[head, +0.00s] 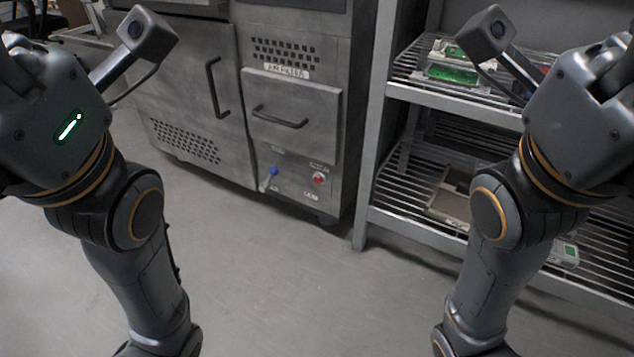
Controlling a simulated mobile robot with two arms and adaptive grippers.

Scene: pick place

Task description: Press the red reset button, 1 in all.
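The red button (319,179) is small and round. It sits low on the front panel of the grey machine (290,185), to the right of a blue-tipped lever (273,172). Small labels are above and below the button, too small to read surely. My two arms are raised at the left and right sides of the head view, well apart from the button. Neither gripper's fingers show in the frame, so I cannot see whether they are open or shut.
Above the button are a drawer (291,120) with a black handle and a vent. A cabinet door (190,90) with a handle is to the left. A metal wire rack (400,215) with boxes and boards stands at the right. The grey floor (300,290) in front is clear.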

